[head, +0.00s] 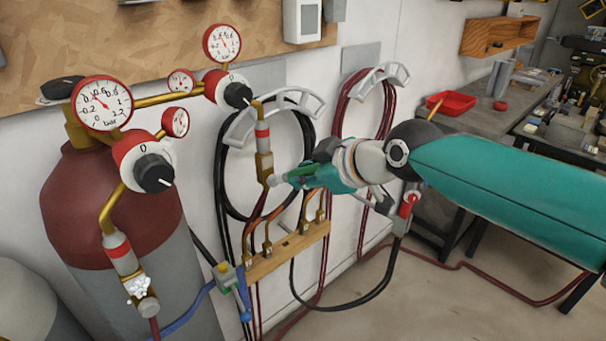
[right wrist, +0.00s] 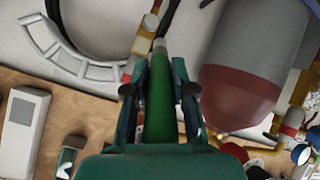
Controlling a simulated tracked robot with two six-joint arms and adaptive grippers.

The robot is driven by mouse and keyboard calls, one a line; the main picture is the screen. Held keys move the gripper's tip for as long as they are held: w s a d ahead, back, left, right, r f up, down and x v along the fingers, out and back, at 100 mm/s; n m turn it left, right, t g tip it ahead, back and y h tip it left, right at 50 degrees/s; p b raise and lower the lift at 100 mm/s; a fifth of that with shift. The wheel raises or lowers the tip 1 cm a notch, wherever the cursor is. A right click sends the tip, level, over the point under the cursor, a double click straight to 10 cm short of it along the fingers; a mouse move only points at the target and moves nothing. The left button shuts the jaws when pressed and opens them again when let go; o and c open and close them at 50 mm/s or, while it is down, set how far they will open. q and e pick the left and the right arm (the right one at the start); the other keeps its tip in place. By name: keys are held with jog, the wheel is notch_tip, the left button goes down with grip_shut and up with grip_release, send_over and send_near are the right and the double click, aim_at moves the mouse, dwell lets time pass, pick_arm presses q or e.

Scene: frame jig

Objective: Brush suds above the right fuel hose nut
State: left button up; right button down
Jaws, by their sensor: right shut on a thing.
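My right gripper (head: 308,175) is shut on a green-handled brush (right wrist: 158,110). The brush points left in the head view, and its pale tip (head: 274,180) is at the lower end of the right brass hose nut (head: 265,168). I cannot tell whether it touches. This nut hangs below a red-and-silver fitting (head: 262,135) on the right regulator (head: 228,88), with a dark red hose below. No suds show clearly on it. White suds (head: 138,289) cling to the left hose fitting (head: 123,256). My left gripper is out of view.
A maroon-and-grey cylinder (head: 110,210) stands left with gauges on top. A wooden hose rack (head: 290,250) sits below the brush. Hoses hang on white wall hooks (head: 275,115). A red tray (head: 450,104) lies on the bench at right.

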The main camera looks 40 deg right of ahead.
jog(key=shift+s+b, duration=0.45)
jog(key=shift+s, duration=0.4)
jog(key=shift+s+d, duration=0.1)
jog(key=shift+s, duration=0.6)
jog(key=shift+w, duration=0.2)
jog(key=shift+w+a+p, duration=0.15)
jog(key=shift+w+p, duration=0.1)
jog(key=shift+w, duration=1.55)
jog(key=shift+w+a+p, duration=0.15)
jog(key=shift+w+p, duration=0.1)
jog(key=shift+w, duration=1.55)
jog(key=shift+w, duration=0.75)
